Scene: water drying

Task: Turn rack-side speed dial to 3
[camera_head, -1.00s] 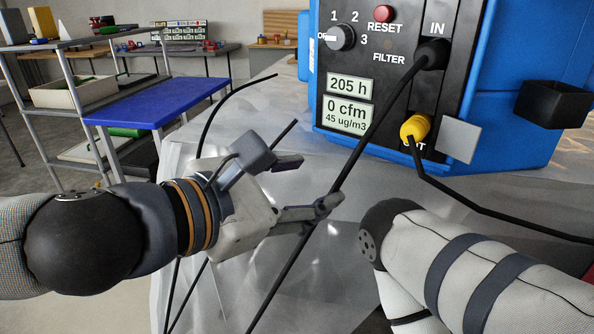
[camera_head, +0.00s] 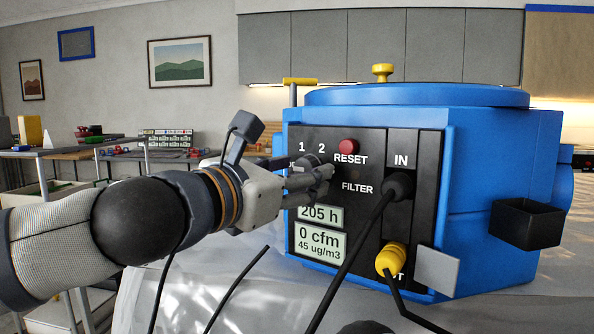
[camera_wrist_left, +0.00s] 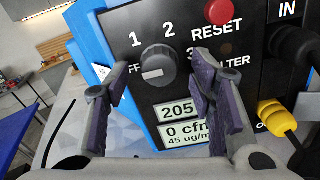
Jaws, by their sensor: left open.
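The blue machine (camera_head: 480,180) has a black front panel with a grey round speed dial (camera_wrist_left: 156,62), labelled 1, 2, 3 and OFF. In the left wrist view the dial's white mark points left, towards OFF. My left gripper (camera_head: 308,174) is open in front of the panel and hides the dial in the head view. In the left wrist view its dark fingers (camera_wrist_left: 150,80) stand to the left and right of the dial, with a visible gap on each side. I cannot tell how far the fingertips are from the panel. My right gripper is not in view.
The red RESET button (camera_head: 348,146) is just right of the dial. A black IN plug (camera_head: 399,187) and a yellow OUT plug (camera_head: 390,259) carry black hoses; one crosses the panel below my gripper. A display (camera_head: 319,244) reads 0 cfm. A black bin (camera_head: 526,224) juts out at right.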

